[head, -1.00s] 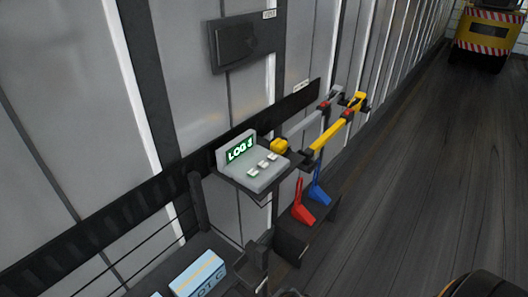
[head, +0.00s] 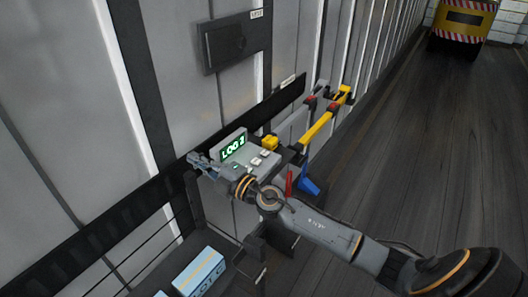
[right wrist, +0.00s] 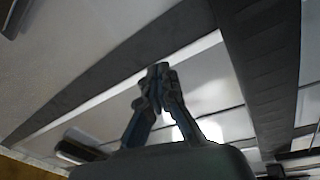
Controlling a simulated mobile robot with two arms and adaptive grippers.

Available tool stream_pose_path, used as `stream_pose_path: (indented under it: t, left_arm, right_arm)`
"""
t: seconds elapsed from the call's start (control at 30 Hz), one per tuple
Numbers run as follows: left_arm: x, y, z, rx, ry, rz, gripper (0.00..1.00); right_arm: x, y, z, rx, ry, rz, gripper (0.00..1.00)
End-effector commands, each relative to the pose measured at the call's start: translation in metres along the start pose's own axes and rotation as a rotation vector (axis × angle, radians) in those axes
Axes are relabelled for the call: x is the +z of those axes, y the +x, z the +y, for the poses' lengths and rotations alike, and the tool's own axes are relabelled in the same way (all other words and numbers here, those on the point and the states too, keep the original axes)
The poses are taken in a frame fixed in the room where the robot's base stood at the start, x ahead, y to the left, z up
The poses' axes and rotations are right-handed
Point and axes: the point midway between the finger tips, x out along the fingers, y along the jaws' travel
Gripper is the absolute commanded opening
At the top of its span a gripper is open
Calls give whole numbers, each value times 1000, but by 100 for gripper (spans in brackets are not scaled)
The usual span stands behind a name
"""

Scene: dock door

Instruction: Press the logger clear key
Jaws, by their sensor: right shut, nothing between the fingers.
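The logger (head: 228,139) is a grey console on a small shelf by the wall, with a green-lit display reading LOG and a digit. A row of small pale keys (head: 264,154) runs along its top; the arm hides part of the console's front. My right gripper (head: 194,158) is shut and empty, just left of the logger's display, close to the wall rail. It also shows shut in the right wrist view (right wrist: 158,72), pointing at the wall. The logger is not clearly seen in that view. My left gripper is not in view.
A yellow object (head: 269,142) sits beside the logger. A yellow bar (head: 318,128) and a grey bar stick out to the right, with red and blue tools (head: 309,186) below. A box (head: 199,272) lies lower left. Open floor is at right.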

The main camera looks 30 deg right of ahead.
Motion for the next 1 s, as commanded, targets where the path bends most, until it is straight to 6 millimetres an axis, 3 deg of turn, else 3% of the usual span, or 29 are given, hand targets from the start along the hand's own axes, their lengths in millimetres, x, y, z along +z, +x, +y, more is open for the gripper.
stream_pose_path:
  t: [0.07, 0.17, 0.4, 0.6, 0.8, 1.0]
  left_arm:
    - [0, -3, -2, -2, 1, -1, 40]
    - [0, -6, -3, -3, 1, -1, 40]
    - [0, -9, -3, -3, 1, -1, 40]
    - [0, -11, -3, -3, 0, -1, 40]
    - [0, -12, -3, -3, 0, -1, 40]
    - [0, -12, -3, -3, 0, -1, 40]
  right_arm:
    - [2, 14, 7, -108, -176, 103, 0]
    - [24, 20, 4, -292, -378, 166, 0]
    - [134, -4, 22, -718, -696, 37, 0]
    - [200, -34, 56, -911, -794, -131, 0]
    - [230, -53, 76, -997, -824, -230, 0]
    - [236, -57, 81, -1014, -830, -251, 0]
